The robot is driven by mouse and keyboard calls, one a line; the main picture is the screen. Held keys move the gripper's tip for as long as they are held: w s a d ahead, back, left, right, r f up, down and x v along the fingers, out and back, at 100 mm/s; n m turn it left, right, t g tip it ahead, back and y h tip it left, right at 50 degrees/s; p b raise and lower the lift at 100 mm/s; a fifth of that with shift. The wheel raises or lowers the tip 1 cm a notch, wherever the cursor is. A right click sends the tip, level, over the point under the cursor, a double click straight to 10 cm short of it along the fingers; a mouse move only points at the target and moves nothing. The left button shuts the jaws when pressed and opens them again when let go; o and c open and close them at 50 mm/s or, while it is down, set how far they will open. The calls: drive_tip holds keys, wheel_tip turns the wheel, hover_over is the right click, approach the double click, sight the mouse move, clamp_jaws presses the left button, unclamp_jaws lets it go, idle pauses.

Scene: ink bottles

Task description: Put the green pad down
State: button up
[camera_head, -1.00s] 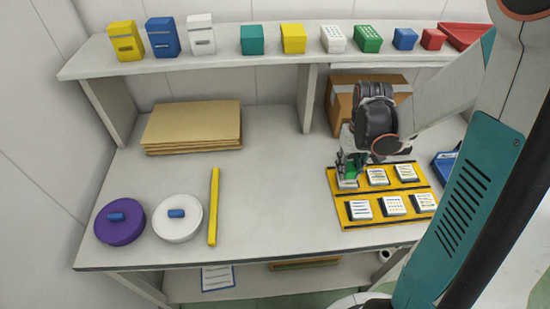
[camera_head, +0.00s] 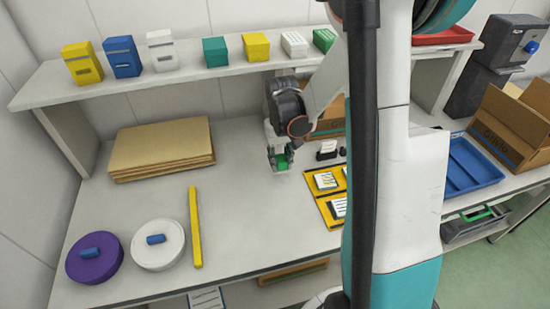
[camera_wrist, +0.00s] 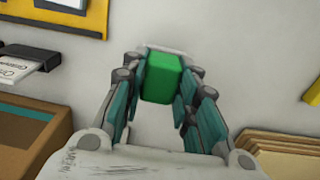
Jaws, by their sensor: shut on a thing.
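The green pad (camera_wrist: 161,78) is a small green block between the fingertips of my gripper (camera_wrist: 160,92) in the wrist view. It also shows, small and partly hidden by the fingers, in the head view (camera_head: 283,162). My gripper (camera_head: 279,160) is shut on it over bare worktop (camera_head: 245,215), left of the yellow mat (camera_head: 320,200). A pale edge shows just beyond the pad in the wrist view. I cannot tell whether the pad touches the worktop.
A black piece with a white label (camera_head: 327,150) lies right of my gripper. Stacked brown sheets (camera_head: 160,150) lie left; a cardboard box (camera_head: 328,118) stands behind. A yellow bar (camera_head: 195,228), a white disc (camera_head: 158,245) and a purple disc (camera_head: 94,262) sit front left. The worktop between is clear.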

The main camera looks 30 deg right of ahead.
drive_tip(key=w, duration=0.2)
drive_tip(key=w+d, duration=0.1)
drive_tip(key=w, duration=0.1)
drive_tip(key=shift+w+d+b, duration=0.15)
drive_tip(key=shift+w+b, duration=0.15)
drive_tip(key=shift+b, duration=0.1)
drive_tip(key=shift+w+d+f+b, duration=0.15)
drive_tip(key=shift+f+b, duration=0.3)
drive_tip(key=shift+f, duration=0.45)
drive_tip(key=shift+w+a+f+b, duration=0.15)
drive_tip(key=shift+f+b, duration=0.25)
drive_tip(key=shift+f, duration=0.45)
drive_tip(key=shift+d, duration=0.1)
drive_tip(key=shift+f, duration=0.15)
drive_tip(key=o, duration=1.1)
wheel_tip(320, 180, up, 12)
drive_tip(key=p, duration=0.3)
drive_tip(key=shift+r+p, duration=0.2)
drive_tip(key=shift+p, duration=0.2)
